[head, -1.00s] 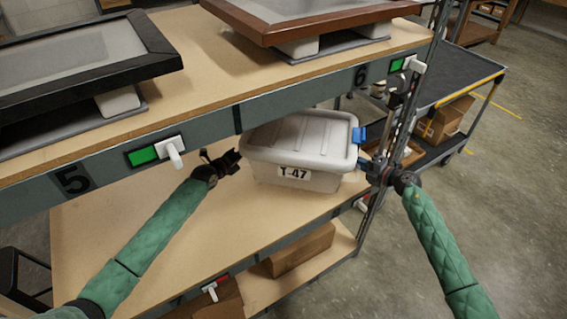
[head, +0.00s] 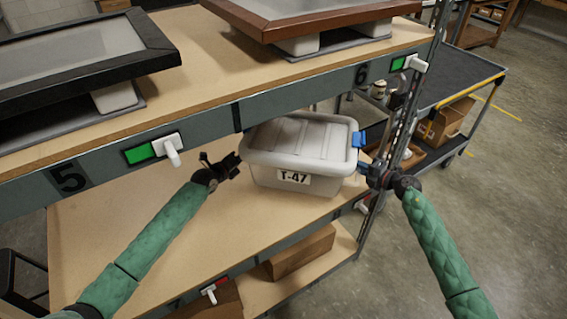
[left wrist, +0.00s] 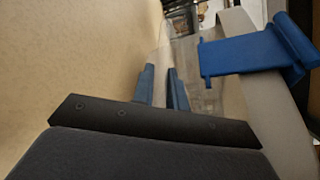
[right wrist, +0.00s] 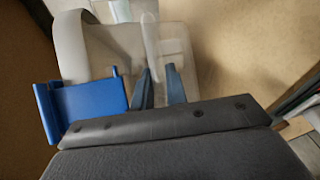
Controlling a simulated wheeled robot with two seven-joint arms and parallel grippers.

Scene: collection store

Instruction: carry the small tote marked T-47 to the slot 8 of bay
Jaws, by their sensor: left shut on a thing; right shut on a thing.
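The small tote T-47 (head: 291,160) is a pale grey lidded box with a white label on its front. It is at the right part of the lower shelf (head: 110,235), below the upper shelf's front edge. My left gripper (head: 236,162) is shut at its left end and my right gripper (head: 368,172) at its right end. A blue latch (head: 358,139) shows on the right end; a blue latch (left wrist: 255,52) also shows beside the left fingers (left wrist: 161,88). Right fingers (right wrist: 160,88) meet the tote's end. Whether its base touches the shelf is unclear. No number 8 is readable.
The upper shelf's edge carries numbers 5 (head: 70,179) and 6 (head: 361,75), with green markers and white levers, and framed pieces above. A rack upright (head: 402,110) stands close to my right gripper. Brown boxes (head: 300,252) lie below. A cart (head: 465,75) stands behind right.

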